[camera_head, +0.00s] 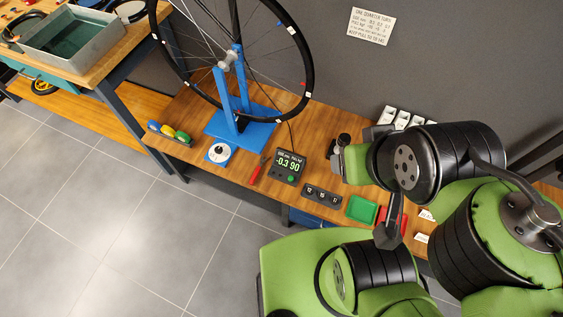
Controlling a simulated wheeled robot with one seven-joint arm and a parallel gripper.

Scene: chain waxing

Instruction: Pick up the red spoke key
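A slim red-handled tool (256,175) lies on the wooden bench between a white round dial and a dark digital display. It is the only loose red tool I can make out, but it is too small to confirm as the spoke key.
A blue truing stand (232,100) holds a wheel (307,75) behind the red tool. The digital display (289,167), a dark numbered block (321,195) and a green tray (361,210) stand to the right. A holder with blue, yellow and green pieces (169,132) is at left.

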